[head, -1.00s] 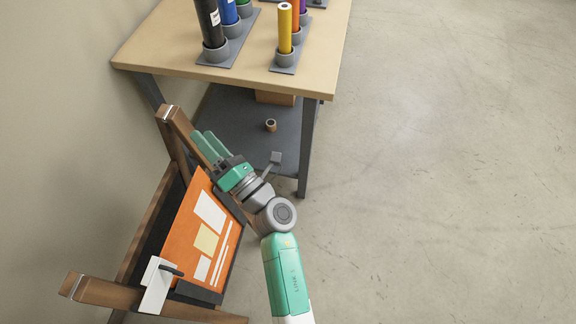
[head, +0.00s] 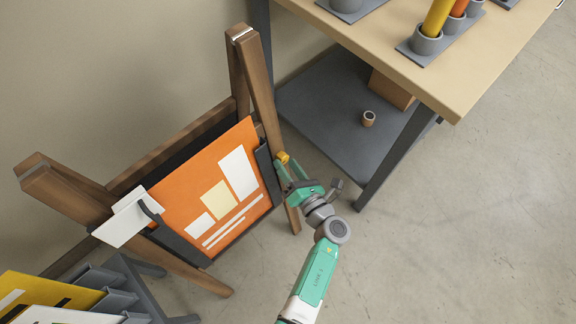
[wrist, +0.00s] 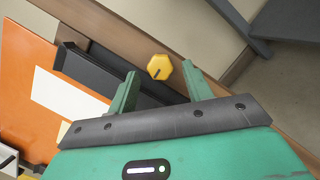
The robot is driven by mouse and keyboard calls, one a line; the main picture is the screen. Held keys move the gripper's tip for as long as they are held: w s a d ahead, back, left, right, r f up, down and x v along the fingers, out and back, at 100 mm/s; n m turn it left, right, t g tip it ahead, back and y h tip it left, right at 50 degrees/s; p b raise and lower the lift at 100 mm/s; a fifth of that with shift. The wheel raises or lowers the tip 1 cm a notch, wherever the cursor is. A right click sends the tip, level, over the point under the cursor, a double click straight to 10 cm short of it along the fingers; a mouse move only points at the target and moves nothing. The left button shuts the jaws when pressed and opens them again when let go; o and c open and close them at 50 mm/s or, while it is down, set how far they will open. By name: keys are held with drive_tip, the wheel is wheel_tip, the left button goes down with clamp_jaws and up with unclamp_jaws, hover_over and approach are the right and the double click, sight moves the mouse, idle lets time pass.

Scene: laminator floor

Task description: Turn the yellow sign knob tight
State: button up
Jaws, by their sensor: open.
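The yellow sign knob (wrist: 159,67) is a small faceted knob with a dark line on its face. It sits on the wooden leg (wrist: 118,38) of the sign stand, beside the dark frame edge. In the head view the knob (head: 283,157) shows at the right side of the orange sign (head: 212,190). My gripper (wrist: 158,83) is open, its two green fingers pointing at the knob. In the wrist view the knob appears between and just beyond the fingertips; I cannot tell whether they touch it. The head view shows my gripper (head: 283,170) right at the knob.
A grey rack (head: 130,285) holds panels at lower left. Floor at right is clear.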

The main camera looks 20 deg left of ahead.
drive_tip(key=shift+w+a, duration=0.3)
drive_tip(key=shift+a, duration=0.1)
drive_tip(key=c, duration=1)
